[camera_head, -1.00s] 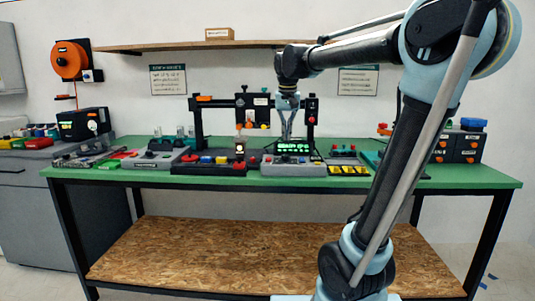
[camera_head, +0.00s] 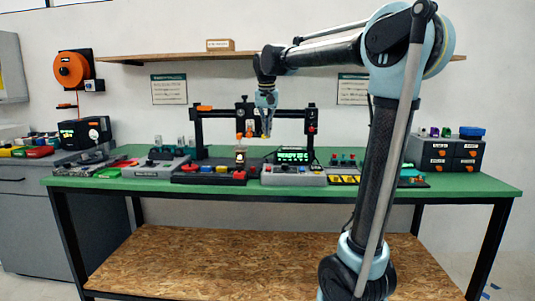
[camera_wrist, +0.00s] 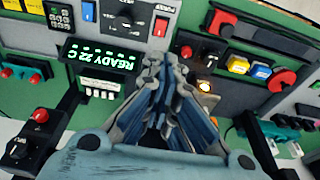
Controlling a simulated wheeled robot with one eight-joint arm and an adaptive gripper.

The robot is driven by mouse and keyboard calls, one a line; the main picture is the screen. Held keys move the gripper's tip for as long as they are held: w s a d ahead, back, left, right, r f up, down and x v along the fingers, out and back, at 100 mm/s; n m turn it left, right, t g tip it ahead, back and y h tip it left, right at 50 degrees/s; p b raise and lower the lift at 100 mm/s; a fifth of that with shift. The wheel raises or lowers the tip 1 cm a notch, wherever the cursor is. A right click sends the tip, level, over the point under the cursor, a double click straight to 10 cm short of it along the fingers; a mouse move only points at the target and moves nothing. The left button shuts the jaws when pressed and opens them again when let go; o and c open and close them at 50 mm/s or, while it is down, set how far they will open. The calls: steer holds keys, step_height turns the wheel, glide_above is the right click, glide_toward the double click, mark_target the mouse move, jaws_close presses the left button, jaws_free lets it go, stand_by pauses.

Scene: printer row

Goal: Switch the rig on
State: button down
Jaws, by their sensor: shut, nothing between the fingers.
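The rig is a black gantry frame (camera_head: 202,133) standing on the green bench. Its right upright carries a small box with a red knob (camera_head: 312,129), which also shows in the wrist view (camera_wrist: 40,115). In front of it is a grey control box (camera_head: 292,178) with a lit green display (camera_wrist: 100,58) reading "READY 22 C". Beyond the display in the wrist view are a blue rocker (camera_wrist: 88,12) and a red rocker (camera_wrist: 160,27). My gripper (camera_head: 267,134) is shut and empty, hanging above the bench near the gantry. In the wrist view its fingers (camera_wrist: 165,65) point toward the panels.
Left of the control box is a dark panel with red, blue and yellow controls (camera_head: 210,174). A lit round lamp (camera_wrist: 204,86) shows beside my fingers. Drawers (camera_head: 453,153) stand at the right end. A wooden shelf (camera_head: 180,58) runs above the bench.

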glide_toward(268, 168)
steer(key=f, duration=0.1)
steer(key=w+f, duration=0.1)
steer(key=f, duration=0.3)
steer(key=shift+w+a, duration=0.1)
steer(key=shift+w, duration=0.15)
steer(key=shift+s+f, duration=0.15)
steer(key=shift+f, duration=0.4)
steer(key=shift+s+f+t, duration=0.25)
steer(key=shift+f+t, duration=0.1)
steer(key=shift+t, duration=0.15)
steer(key=shift+w, duration=0.1)
steer(key=shift+r, duration=0.1)
steer(key=shift+w, duration=0.8)
steer(key=shift+r, duration=0.1)
